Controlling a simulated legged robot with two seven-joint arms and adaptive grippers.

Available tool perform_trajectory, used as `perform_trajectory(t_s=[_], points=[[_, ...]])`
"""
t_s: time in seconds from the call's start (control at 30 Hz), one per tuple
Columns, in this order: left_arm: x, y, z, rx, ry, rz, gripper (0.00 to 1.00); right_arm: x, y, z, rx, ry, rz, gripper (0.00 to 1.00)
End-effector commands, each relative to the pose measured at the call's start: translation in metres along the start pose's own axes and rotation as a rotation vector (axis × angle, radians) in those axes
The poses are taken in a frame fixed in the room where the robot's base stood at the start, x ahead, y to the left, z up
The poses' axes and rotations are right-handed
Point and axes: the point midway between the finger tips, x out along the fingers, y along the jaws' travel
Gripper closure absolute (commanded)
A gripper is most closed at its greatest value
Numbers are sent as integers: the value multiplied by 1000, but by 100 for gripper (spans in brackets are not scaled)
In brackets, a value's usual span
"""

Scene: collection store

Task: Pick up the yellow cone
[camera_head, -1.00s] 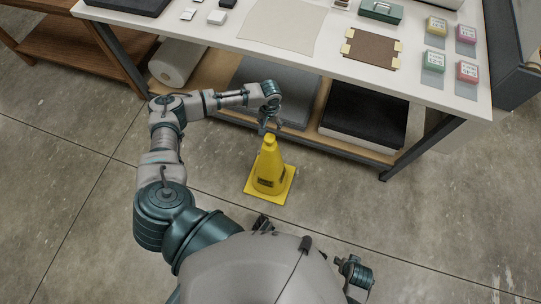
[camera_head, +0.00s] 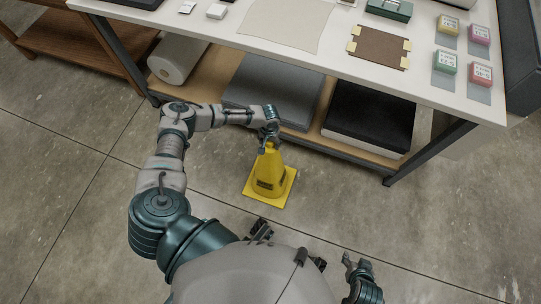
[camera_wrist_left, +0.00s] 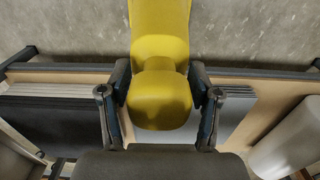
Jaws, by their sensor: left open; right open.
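The yellow cone (camera_head: 269,178) stands upright on the concrete floor in front of the table, with its square base flat on the floor and a dark label on its side. My left gripper (camera_head: 269,142) is at the cone's top. In the left wrist view the cone (camera_wrist_left: 160,40) runs between the two fingers of my left gripper (camera_wrist_left: 160,95), one finger on each side of its rounded tip; the jaws are open. Whether the fingers touch the cone, I cannot tell. My right gripper (camera_head: 350,262) is low at the right, open and empty, away from the cone.
A white table (camera_head: 300,58) stands just behind the cone, with small boxes and a brown board on top. Its lower shelf (camera_head: 345,146) holds a black box (camera_head: 369,118), a grey slab (camera_head: 275,90) and a white roll (camera_head: 178,62). The floor around the cone is clear.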

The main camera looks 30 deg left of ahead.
Motion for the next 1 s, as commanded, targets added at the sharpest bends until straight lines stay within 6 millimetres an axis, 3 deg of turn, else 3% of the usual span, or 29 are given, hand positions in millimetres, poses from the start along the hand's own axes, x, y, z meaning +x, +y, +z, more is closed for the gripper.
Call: perform_trajectory(t_s=[0.23, 0.4, 0.5, 1.0], points=[[0, 0, 0, 0, 2, 1, 37, 0, 0, -3, 0, 13, -1, 41], [0, 1, 0, 0, 1, 0, 80, 1, 0, -3, 0, 10, 0, 41], [0, 0, 0, 0, 1, 0, 100, 1, 0, -3, -1, 10, 0, 41], [-5, 0, -1, -1, 4, 2, 100, -1, 1, 6, 1, -29, 1, 41]])
